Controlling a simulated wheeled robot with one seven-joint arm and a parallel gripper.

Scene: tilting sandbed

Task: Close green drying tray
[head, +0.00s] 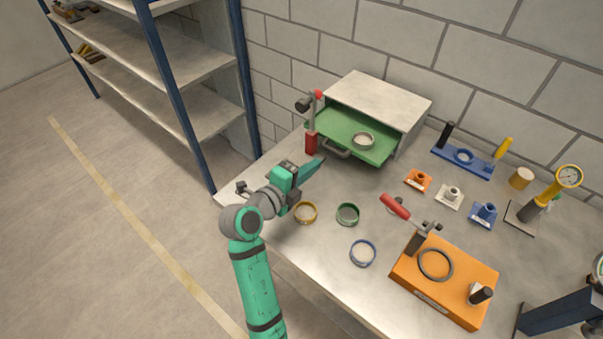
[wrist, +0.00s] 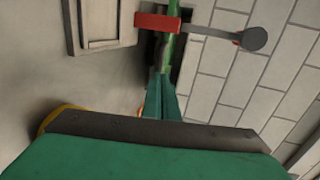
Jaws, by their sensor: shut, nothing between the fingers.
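The green drying tray (head: 345,137) is pulled out of a white box-shaped housing (head: 378,98) at the back of the bench. A small round dish (head: 363,140) sits on it, and a grey handle (head: 338,150) is on its front edge. My gripper (head: 318,163) is shut and empty, just in front of the tray's front left, apart from the handle. In the wrist view my gripper's fingers (wrist: 161,98) point toward a thin green edge, with a red block (wrist: 157,22) and a grey lever beyond. The handle is hard to make out in the wrist view.
A red-handled clamp post (head: 311,135) stands close at the tray's left. Yellow (head: 305,212), green (head: 347,214) and blue (head: 363,253) rings lie on the bench in front. An orange fixture (head: 445,283) stands at the front right. Shelving (head: 190,70) is at the left.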

